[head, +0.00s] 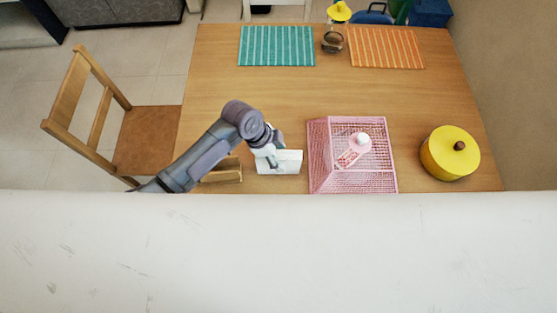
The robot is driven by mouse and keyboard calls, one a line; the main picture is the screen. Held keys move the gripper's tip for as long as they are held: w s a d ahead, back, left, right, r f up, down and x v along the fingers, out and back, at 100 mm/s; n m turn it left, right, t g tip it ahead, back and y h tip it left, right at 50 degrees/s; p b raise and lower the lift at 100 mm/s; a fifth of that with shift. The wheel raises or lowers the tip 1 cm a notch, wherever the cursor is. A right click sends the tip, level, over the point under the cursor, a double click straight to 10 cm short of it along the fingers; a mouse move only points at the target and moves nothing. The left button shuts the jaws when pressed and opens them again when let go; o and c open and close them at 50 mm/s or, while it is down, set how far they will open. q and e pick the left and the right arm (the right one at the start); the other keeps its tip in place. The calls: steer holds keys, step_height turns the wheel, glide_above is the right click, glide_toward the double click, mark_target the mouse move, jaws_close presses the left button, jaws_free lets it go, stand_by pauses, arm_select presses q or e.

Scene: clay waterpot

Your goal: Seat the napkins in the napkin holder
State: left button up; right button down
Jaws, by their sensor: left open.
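The white napkins (289,165) show as a pale block near the front of the wooden table. My left gripper (272,160) is over their left part, with its jaws open. The picture is too small to tell whether the fingers touch them. The napkin holder (228,175) is a light wooden piece just left of the napkins, partly hidden behind my left arm. No napkins can be made out in the visible part of it. My right gripper is not in view.
A yellow lidded pot (450,155) is at the right. The table's middle is clear.

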arm_select(q)
steer(key=shift+f, duration=0.2)
stand_by(0.3)
jaws_close()
stand_by(0.3)
